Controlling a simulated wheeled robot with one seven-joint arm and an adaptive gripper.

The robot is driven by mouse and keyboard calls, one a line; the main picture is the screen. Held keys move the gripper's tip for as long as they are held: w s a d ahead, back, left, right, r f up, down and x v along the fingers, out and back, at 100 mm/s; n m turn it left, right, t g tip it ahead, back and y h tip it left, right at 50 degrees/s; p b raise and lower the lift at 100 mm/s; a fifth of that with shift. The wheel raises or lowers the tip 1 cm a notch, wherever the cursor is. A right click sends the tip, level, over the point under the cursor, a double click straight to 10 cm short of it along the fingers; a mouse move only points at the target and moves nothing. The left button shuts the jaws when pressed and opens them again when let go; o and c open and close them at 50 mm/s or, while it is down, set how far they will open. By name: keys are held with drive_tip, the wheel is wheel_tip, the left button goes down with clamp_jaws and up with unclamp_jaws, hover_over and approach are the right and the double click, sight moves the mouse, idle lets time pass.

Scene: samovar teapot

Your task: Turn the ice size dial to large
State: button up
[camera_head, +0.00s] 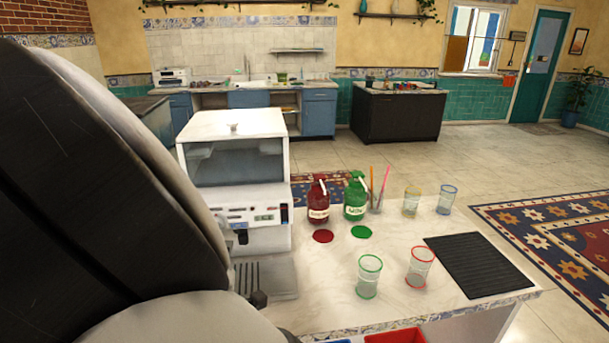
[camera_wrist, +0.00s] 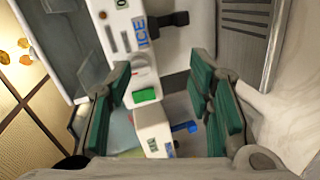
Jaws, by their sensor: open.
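The white ice machine (camera_head: 235,150) stands on the counter at the left, with a dark window and a front control panel (camera_head: 254,216). In the wrist view its panel fills the middle, with a blue "ICE" label (camera_wrist: 140,31). Below the label is a small pale rounded part with a touch of red (camera_wrist: 143,72), possibly the dial; its setting is unreadable. A green square (camera_wrist: 145,95) sits under it. My gripper (camera_wrist: 166,100) is open and empty, its green-padded fingers on either side of the panel. I cannot tell whether they touch it. My arm hides part of the machine in the head view.
A black-handled part (camera_wrist: 168,22) and a blue lever (camera_wrist: 184,127) stick out near the fingers. Red (camera_head: 318,205) and green (camera_head: 356,200) bottles stand right of the machine. Two cups, green-rimmed (camera_head: 368,278) and red-rimmed (camera_head: 419,268), stand near a black mat (camera_head: 478,264).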

drive_tip(key=s+a+r+n+t, duration=0.1)
drive_tip(key=s+a+n+t, duration=0.1)
drive_tip(key=s+t, duration=0.15)
drive_tip(key=w+a, duration=0.3)
drive_tip(key=w, duration=0.9)
drive_tip(key=shift+w+a+g+y, duration=0.15)
drive_tip(key=shift+w+g+y, duration=0.2)
drive_tip(key=shift+y, duration=0.05)
clamp_jaws()
